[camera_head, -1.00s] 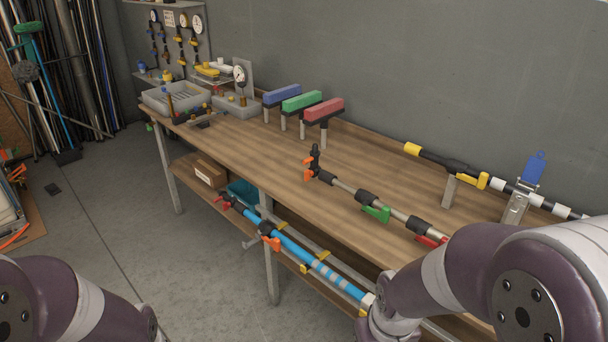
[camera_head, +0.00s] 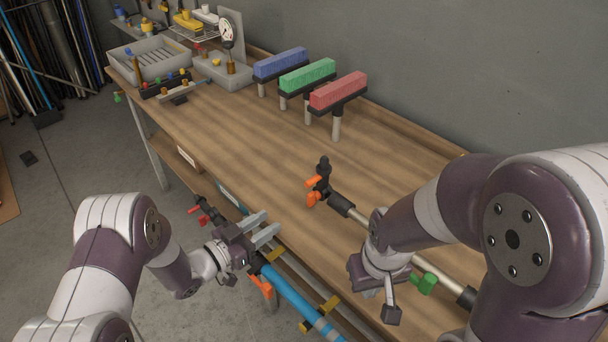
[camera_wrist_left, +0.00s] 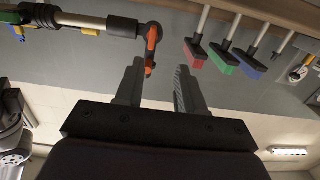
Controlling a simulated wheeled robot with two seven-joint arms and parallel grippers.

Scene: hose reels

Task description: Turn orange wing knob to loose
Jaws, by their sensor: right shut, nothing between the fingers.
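An orange wing knob (camera_head: 314,190) with two wings sits on the black end fitting of a pole on the bench. It also shows in the left wrist view (camera_wrist_left: 152,45), ahead of the fingers. Another orange lever (camera_head: 262,285) is on the blue pole below the bench edge. My left gripper (camera_head: 268,226) is open and empty, to the left of the bench-top knob and apart from it, near the bench's front edge. Its two spread fingers (camera_wrist_left: 158,80) show in the wrist view. My right gripper (camera_head: 390,306) is shut and empty, over the bench near a green lever (camera_head: 424,283).
Blue (camera_head: 280,64), green (camera_head: 306,76) and red (camera_head: 338,91) brushes stand towards the back of the bench (camera_head: 240,135). A grey tray (camera_head: 150,62) and gauge stand (camera_head: 228,70) are at the far left. The middle of the bench is clear.

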